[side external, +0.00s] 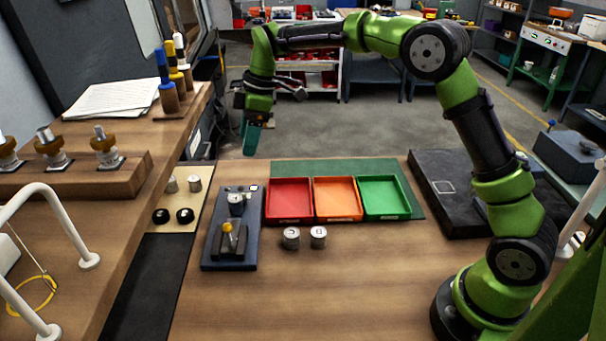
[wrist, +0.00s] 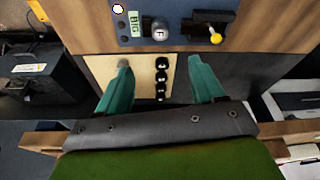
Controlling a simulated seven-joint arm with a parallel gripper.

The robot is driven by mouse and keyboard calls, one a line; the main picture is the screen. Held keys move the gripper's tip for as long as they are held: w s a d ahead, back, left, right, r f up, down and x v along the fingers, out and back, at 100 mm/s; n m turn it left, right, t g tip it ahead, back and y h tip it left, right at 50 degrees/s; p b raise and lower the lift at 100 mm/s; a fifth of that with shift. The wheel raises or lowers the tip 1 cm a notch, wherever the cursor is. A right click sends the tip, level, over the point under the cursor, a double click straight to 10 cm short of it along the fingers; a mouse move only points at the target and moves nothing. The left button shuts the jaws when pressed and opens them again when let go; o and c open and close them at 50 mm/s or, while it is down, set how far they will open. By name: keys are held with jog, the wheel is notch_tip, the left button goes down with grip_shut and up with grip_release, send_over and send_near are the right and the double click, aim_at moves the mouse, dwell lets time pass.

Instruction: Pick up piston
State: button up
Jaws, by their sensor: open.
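Two silver cylindrical pistons, a left one (side external: 291,238) and a right one (side external: 318,237), stand upright on the bare wood before the trays. Another silver cylinder (side external: 236,203) sits on the dark blue fixture plate (side external: 227,262); it also shows in the wrist view (wrist: 160,32). My gripper (side external: 252,137) is raised beyond the far table edge, apart from all of these. In the wrist view its teal fingers (wrist: 160,62) are spread and empty, with the pale board below and beyond them.
Red (side external: 289,219), orange (side external: 337,217) and green (side external: 385,215) trays lie in a row. The fixture has a yellow knob (side external: 227,227). Black round parts (side external: 185,215) stand on the pale board. A raised wooden bench (side external: 130,175) borders the left. The front of the table is clear.

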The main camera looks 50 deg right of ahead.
send_over(235, 198)
jog(key=s+d, duration=0.1)
jog(key=d, duration=0.1)
notch_tip(235, 198, down, 10)
jog(key=shift+a+x, duration=0.2)
jog(key=shift+x, duration=2.7)
jog(key=shift+r, duration=0.1)
grip_shut()
